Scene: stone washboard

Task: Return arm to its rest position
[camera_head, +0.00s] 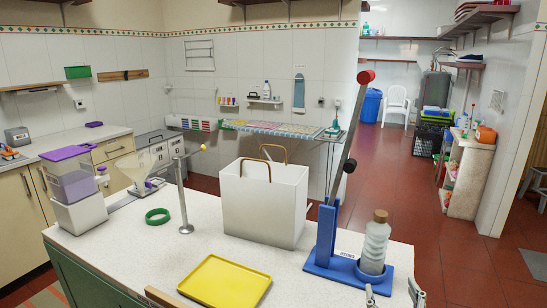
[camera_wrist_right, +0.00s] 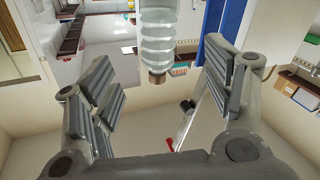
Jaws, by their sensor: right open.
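My right gripper (camera_head: 391,287) is at the bottom right of the head view, in front of the counter's edge. Its two fingers are spread and nothing is between them. In the right wrist view, the open fingers (camera_wrist_right: 160,62) frame a clear ribbed bottle (camera_wrist_right: 158,38), which appears upside down beyond the gap. In the head view the bottle (camera_head: 375,246) stands upright with a brown stopper, on the blue base (camera_head: 322,262) of a lever device. The gripper appears apart from the bottle. My left gripper is not in view.
The white counter (camera_head: 135,252) holds a yellow tray (camera_head: 225,282), a white bag (camera_head: 265,205), a green ring (camera_head: 157,216), a metal post (camera_head: 184,205) and a purple-lidded dispenser (camera_head: 75,185). The blue device's tall lever (camera_head: 349,140) rises beside the bottle. Red floor (camera_head: 450,240) is clear to the right.

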